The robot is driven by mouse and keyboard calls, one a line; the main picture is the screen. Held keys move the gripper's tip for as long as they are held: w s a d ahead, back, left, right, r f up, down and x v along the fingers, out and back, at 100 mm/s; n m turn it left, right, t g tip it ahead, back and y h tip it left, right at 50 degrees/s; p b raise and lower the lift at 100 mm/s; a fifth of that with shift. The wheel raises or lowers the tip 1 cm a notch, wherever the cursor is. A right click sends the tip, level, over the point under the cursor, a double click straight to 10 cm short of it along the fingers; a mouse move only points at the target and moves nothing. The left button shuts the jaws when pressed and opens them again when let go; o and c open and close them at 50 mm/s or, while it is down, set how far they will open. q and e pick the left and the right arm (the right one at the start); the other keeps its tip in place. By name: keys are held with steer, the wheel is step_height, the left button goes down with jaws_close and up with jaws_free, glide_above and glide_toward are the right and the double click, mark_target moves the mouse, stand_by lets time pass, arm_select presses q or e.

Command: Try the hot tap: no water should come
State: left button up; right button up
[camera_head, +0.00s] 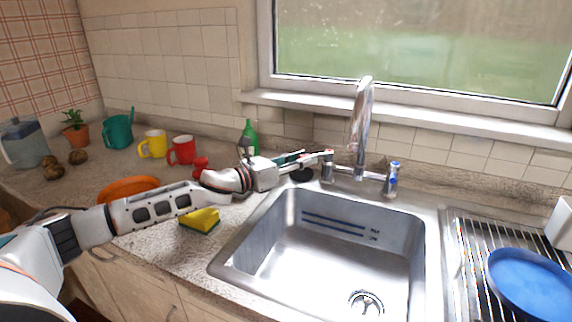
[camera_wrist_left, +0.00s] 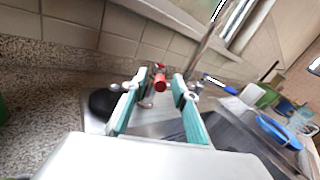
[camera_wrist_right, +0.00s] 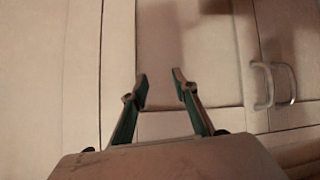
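The hot tap (camera_head: 327,172) is the chrome left valve with a red mark, beside the tall spout (camera_head: 361,115) behind the sink. The cold tap (camera_head: 391,180) has a blue mark. My left gripper (camera_head: 317,157) reaches the hot tap from the left. In the left wrist view my left gripper (camera_wrist_left: 160,82) has its fingers apart, with the red tap end (camera_wrist_left: 160,84) between the fingertips; contact cannot be told. No water shows under the spout. My right gripper (camera_wrist_right: 160,87) is open and empty, facing pale cupboard fronts.
The steel sink (camera_head: 285,230) is empty, its drain (camera_head: 366,303) uncovered. A black round thing (camera_head: 302,175) lies left of the hot tap. A yellow sponge (camera_head: 200,220) and green bottle (camera_head: 250,137) are near my left arm. A blue plate (camera_head: 530,283) is on the right rack.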

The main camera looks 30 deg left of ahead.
arm_select(q)
steer(key=v, duration=1.1)
steer(key=shift+s+a, duration=0.1)
stand_by(0.4)
